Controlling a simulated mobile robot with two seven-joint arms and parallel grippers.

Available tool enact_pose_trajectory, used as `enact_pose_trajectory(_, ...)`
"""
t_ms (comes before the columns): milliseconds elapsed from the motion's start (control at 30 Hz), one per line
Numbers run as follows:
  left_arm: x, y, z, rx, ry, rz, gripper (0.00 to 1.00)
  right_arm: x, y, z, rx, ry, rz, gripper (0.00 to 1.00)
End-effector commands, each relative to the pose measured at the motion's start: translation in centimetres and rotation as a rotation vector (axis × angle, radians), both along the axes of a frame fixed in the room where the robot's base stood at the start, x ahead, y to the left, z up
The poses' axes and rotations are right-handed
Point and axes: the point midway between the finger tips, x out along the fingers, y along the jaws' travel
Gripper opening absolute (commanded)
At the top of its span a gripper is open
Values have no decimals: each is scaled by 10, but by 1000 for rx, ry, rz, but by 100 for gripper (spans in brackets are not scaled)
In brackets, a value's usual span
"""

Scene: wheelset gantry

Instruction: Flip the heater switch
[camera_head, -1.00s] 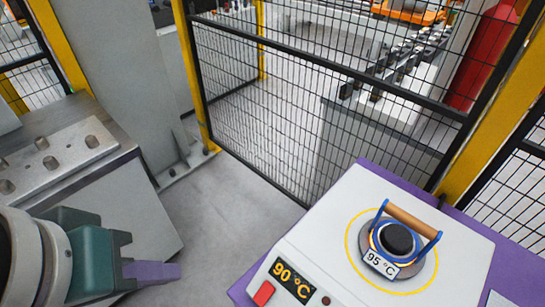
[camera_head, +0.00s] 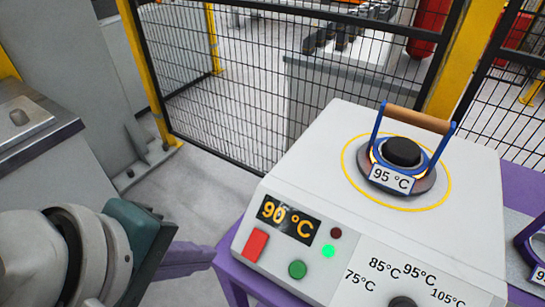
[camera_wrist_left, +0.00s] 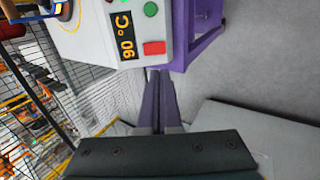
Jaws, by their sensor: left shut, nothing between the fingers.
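The heater (camera_head: 310,165) is a white box with a sloped front panel. The panel has a display (camera_head: 289,219) reading 90 °C, a red rectangular switch (camera_head: 256,245), a round green button (camera_head: 297,270), a lit green lamp (camera_head: 328,252) and a dark red lamp (camera_head: 336,232). My left gripper (camera_head: 205,255) is shut and empty, its purple fingers pointing at the panel's left edge, apart from the switch. In the left wrist view, the closed fingertips (camera_wrist_left: 158,75) point toward the red switch (camera_wrist_left: 155,48). My right gripper is not in view.
A blue-framed part (camera_head: 402,152) with a wooden handle and a 95 °C label sits on the heater top. A dial (camera_head: 403,301) is cut off at the bottom. The heater stands on a purple table (camera_head: 521,185). A mesh fence (camera_head: 240,110) stands behind.

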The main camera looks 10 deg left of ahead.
Motion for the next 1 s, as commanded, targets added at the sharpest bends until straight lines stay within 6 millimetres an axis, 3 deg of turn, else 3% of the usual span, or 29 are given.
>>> enact_pose_trajectory(267,4,-1,-8,1,1,-2,0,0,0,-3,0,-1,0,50)
enact_pose_trajectory(700,47,-17,-84,3,1,-2,0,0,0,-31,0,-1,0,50)
enact_pose_trajectory(1000,67,-24,-115,1,1,-2,0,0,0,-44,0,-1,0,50)
